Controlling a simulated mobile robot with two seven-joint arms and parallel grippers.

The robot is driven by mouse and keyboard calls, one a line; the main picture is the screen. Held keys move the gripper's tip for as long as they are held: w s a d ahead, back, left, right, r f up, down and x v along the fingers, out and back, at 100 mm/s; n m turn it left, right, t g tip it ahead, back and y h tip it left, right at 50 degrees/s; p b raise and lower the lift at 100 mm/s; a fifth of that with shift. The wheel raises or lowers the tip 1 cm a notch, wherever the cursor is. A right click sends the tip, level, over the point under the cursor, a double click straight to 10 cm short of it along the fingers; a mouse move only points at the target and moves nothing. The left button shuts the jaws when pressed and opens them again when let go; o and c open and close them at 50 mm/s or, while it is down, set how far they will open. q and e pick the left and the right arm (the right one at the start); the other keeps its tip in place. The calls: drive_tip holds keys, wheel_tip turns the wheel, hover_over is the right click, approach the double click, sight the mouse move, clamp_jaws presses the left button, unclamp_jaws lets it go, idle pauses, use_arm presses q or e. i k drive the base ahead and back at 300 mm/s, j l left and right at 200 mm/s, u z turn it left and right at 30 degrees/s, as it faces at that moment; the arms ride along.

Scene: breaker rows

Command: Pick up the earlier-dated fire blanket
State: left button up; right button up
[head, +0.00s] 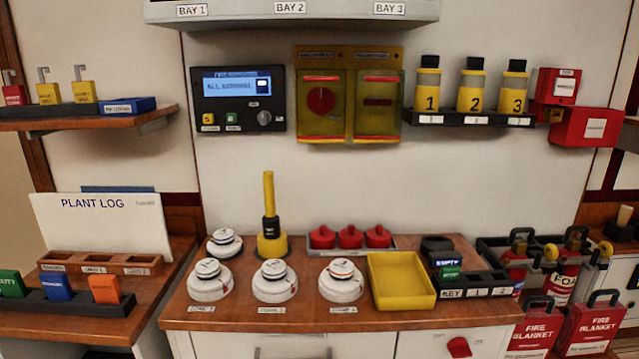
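Two red fire blanket cases with dark carry handles stand side by side at the lower right of the head view. The left fire blanket (534,329) is close to the counter's right end. The right fire blanket (592,328) is beside it, slightly tilted in the picture. Both carry white "FIRE BLANKET" lettering and smaller print low down. The dates are too small to read, and the bottom frame edge is near their lower parts. Neither of my grippers shows in this view.
Red fire extinguishers (563,279) stand in a dark rack just behind the blankets. The wooden counter (400,318) to their left holds white detectors (273,281), a yellow tray (402,281) and a black key holder (468,291). A red box (585,127) hangs above.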

sight(534, 338)
drive_tip(key=k+l+z, duration=0.2)
drive_tip(key=z, duration=0.15)
drive_tip(key=k+l+z, duration=0.15)
drive_tip(key=l+z, duration=0.15)
drive_tip(key=k+l+z, duration=0.1)
drive_tip(key=l+z, duration=0.25)
